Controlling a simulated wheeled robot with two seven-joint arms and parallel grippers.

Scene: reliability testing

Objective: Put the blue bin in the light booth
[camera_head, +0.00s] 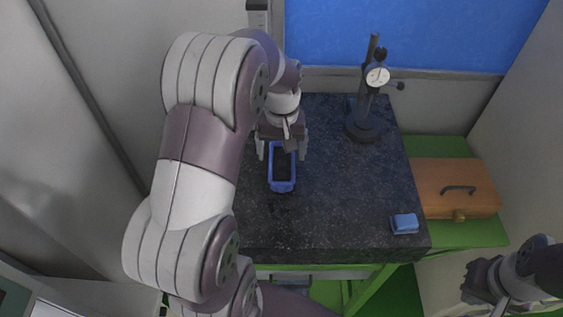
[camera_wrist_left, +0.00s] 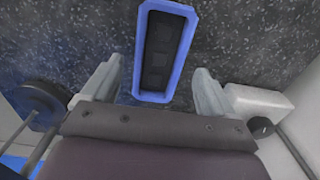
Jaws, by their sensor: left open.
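The blue bin (camera_head: 282,186) is a small open-topped box with a dark inside, on the dark speckled stone slab (camera_head: 340,210). My left gripper (camera_head: 282,150) is open over the bin's far end, one finger on each side. In the left wrist view, the bin (camera_wrist_left: 190,50) lies between the open fingers of the left gripper (camera_wrist_left: 160,70), with gaps visible on both sides. Whether its underside touches the slab is hidden. My right gripper (camera_head: 482,285) is at the lower right, away from the slab; its jaws are unclear. I cannot identify the light booth with certainty.
A dial gauge stand (camera_head: 362,126) is at the slab's back right. A small blue block (camera_head: 405,223) lies near its front right corner. A brown case (camera_head: 455,175) is on the green table (camera_head: 435,147). A white box (camera_wrist_left: 255,104) shows in the wrist view. The slab's middle is clear.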

